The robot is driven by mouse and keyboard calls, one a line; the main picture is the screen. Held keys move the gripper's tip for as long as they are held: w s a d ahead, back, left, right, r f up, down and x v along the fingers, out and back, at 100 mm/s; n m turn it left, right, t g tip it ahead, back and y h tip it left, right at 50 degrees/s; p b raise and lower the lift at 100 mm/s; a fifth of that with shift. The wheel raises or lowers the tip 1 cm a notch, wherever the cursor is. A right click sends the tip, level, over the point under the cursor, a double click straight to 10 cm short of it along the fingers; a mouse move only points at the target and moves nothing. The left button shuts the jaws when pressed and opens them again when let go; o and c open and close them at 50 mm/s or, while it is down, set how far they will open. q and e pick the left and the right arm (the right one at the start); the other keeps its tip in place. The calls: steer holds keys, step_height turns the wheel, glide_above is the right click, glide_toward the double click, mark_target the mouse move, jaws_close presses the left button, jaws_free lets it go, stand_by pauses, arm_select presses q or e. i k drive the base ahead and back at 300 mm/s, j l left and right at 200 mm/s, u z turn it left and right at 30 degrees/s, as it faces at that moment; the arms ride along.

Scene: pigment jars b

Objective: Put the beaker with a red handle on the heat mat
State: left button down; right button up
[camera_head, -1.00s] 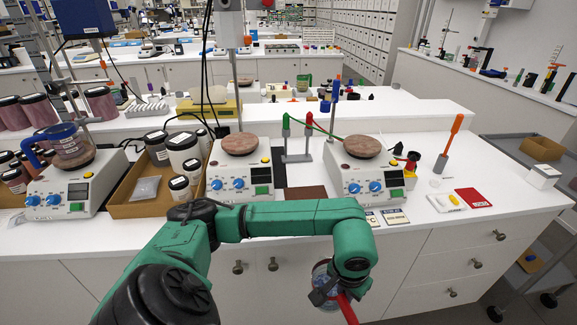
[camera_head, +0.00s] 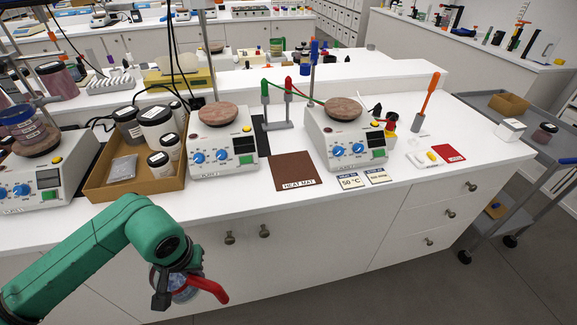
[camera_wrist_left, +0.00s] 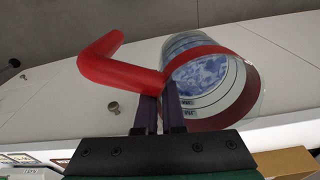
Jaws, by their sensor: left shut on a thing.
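The beaker with a red handle (camera_head: 186,288) is a clear vessel with bluish contents, held in front of the bench below the worktop's level. My left gripper (camera_head: 172,283) is shut on it. In the left wrist view the fingers (camera_wrist_left: 160,112) close where the red handle (camera_wrist_left: 120,68) meets the beaker's red band, and the beaker (camera_wrist_left: 210,85) lies to the right of them. The heat mat (camera_head: 293,168) is a brown labelled square flat on the worktop, bare, between two hotplates, up and right of the gripper. My right gripper is not in view.
Hotplates stand left (camera_head: 222,150) and right (camera_head: 345,140) of the mat. A stand with red and green tips (camera_head: 278,112) is behind it. A cardboard tray of jars (camera_head: 135,180) is further left. Small cards (camera_head: 352,181) lie right of the mat. The mat's front side is clear.

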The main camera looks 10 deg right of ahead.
mark_target(293, 168)
steer(key=i+l, duration=0.1)
steer(key=l, duration=0.5)
steer(key=i+l+u, duration=0.1)
steer(key=l, duration=0.5)
steer(key=i+l, duration=0.1)
steer(key=l, duration=0.55)
steer(key=i+l, duration=0.1)
steer(key=l, duration=0.5)
steer(key=u, duration=0.05)
